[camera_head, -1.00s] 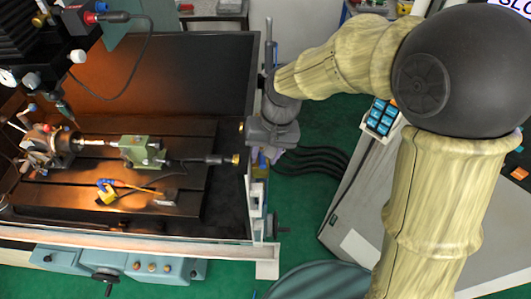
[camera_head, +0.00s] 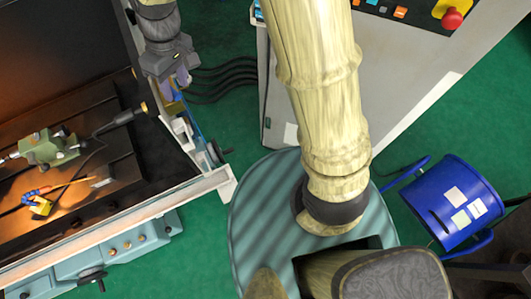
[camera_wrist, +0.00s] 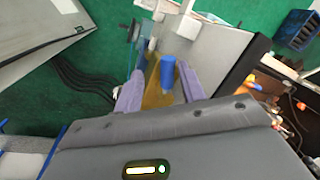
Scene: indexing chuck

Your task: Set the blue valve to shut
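A blue cylindrical part (camera_wrist: 167,72), which looks like the valve's handle, stands over a brass-yellow body (camera_wrist: 152,95) in the wrist view. My gripper (camera_wrist: 160,88) has its two purple fingers apart, one on each side of these parts. Whether either finger touches them I cannot tell. In the head view my gripper (camera_head: 178,84) points down at the right end of the machine's tray, with a brassy part (camera_head: 173,104) just below it. The blue handle is not clear there, so I cannot read the valve's setting.
The machine table (camera_head: 75,140) carries a green tailstock (camera_head: 48,148) and a blue-and-yellow fixture (camera_head: 38,203). A grey cabinet (camera_head: 410,75) with buttons stands right of my arm. A blue bin (camera_head: 447,200) is on the green floor. Black cables (camera_head: 215,80) run beside the gripper.

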